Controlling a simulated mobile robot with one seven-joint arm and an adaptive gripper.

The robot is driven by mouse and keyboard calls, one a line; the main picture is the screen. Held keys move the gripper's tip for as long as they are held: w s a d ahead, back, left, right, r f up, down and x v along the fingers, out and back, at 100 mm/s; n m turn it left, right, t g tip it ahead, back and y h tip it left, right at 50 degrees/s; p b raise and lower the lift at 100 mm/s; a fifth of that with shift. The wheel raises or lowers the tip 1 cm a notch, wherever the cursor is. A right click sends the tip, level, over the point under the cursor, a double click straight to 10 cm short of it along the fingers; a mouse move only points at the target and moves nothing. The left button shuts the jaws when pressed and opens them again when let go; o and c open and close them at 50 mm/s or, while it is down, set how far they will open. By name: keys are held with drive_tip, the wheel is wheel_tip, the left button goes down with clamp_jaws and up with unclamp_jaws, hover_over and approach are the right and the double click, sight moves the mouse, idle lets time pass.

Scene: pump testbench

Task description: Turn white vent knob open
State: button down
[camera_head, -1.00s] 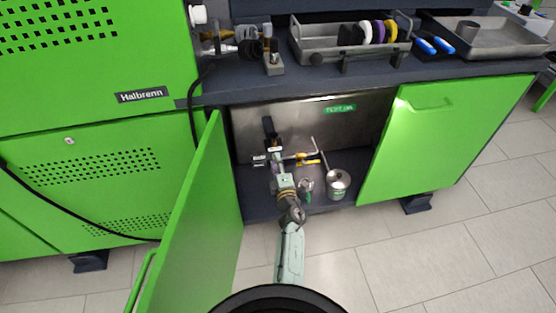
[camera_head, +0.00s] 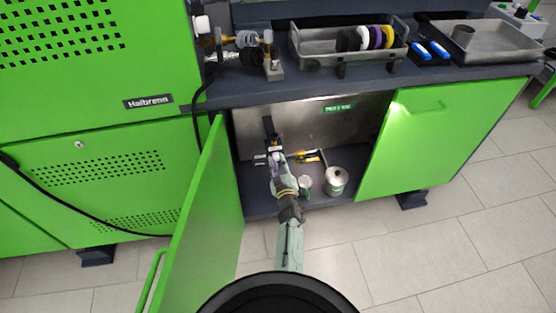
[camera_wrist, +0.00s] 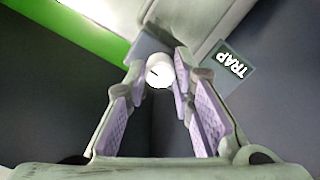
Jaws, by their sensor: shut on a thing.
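The white vent knob (camera_wrist: 159,72) shows in the wrist view as a small round white cap with a dark mark on its face. It sits between the tips of my gripper (camera_wrist: 163,84), whose purple-padded fingers are on either side of it. My gripper is shut on the knob. In the head view my gripper (camera_head: 276,160) is inside the open lower cabinet, near its back panel. The knob is too small and too covered by my arm to make out clearly there.
The green left door (camera_head: 190,215) stands open close beside my arm. A metal can (camera_head: 336,181) and a yellow-handled item (camera_head: 310,157) are inside the cabinet to the right. The worktop carries a grey tray (camera_head: 315,60).

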drive_tip(key=m+p, duration=0.1)
drive_tip(key=m, duration=0.3)
drive_tip(key=shift+r+m, duration=0.1)
drive_tip(key=shift+m, duration=0.2)
idle(0.3)
drive_tip(key=c, duration=1.4)
unclamp_jaws()
drive_tip(key=shift+o, duration=0.2)
drive_tip(key=s+d, duration=0.2)
drive_tip(key=s, duration=0.9)
drive_tip(key=shift+s+d, duration=0.15)
drive_tip(key=shift+s, duration=0.25)
